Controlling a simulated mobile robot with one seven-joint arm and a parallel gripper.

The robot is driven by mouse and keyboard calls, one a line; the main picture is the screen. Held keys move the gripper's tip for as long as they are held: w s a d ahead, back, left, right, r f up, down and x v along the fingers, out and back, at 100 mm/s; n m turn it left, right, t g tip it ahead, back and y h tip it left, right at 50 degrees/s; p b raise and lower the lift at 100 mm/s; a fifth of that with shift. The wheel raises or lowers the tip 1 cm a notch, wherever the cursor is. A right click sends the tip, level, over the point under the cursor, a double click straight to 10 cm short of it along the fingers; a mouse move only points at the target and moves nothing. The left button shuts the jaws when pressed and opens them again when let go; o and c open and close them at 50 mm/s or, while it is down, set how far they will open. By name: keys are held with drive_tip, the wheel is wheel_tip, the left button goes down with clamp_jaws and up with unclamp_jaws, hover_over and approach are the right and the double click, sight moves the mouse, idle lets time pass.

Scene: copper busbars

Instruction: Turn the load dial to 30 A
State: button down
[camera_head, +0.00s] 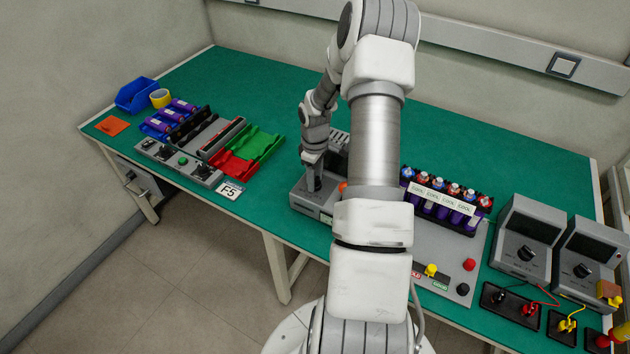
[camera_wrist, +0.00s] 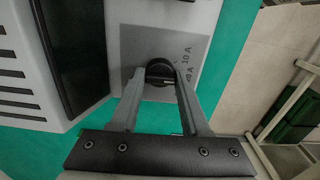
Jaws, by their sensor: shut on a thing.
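The load dial (camera_wrist: 159,68) is a round black knob on a grey panel with printed labels. My gripper (camera_wrist: 160,80) is shut on the dial, one finger on each side. Which mark the dial points to I cannot tell. In the head view my gripper (camera_head: 314,184) reaches down onto the grey load unit (camera_head: 314,207), and the dial is hidden under it.
A purple cell pack (camera_head: 440,212) with a row of labels stands right of my arm. Two grey meters (camera_head: 524,240) with knobs stand at the far right. Red and green trays (camera_head: 236,165) lie to the left. The green bench top is clear behind the trays.

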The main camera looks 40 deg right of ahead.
drive_tip(key=m+b, duration=0.2)
drive_tip(key=m, duration=0.2)
drive_tip(key=shift+m+b, duration=0.6)
drive_tip(key=shift+m, duration=1.5)
drive_tip(key=shift+c, duration=1.9)
unclamp_jaws()
wheel_tip(320, 180, up, 18)
drive_tip(key=p, duration=0.1)
drive_tip(key=shift+f, duration=0.25)
